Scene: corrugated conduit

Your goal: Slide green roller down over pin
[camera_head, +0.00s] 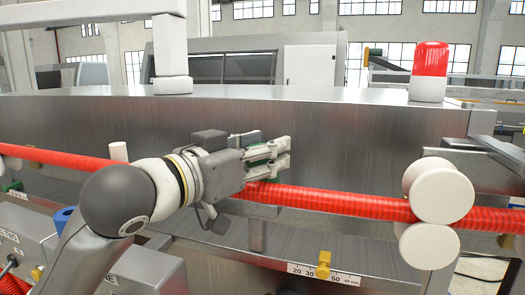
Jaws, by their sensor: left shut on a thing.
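My left gripper (277,156) is in the middle of the view, pointing right, with its fingers shut on the green roller (259,154). Only small green parts of the roller show between the fingers, so its shape and tilt are mostly hidden. It is just above and in front of the red corrugated conduit (320,201). I cannot make out a pin below the roller; the gripper and conduit cover that spot. A short white post (119,152) stands behind the conduit, left of the gripper. My right gripper is not in view.
White rollers, an upper one (441,190) and a lower one (429,246), sit at the conduit on the right. A scale with a yellow pointer (323,265) lies below. A metal wall (345,135) rises behind, with a red lamp (430,59) on top.

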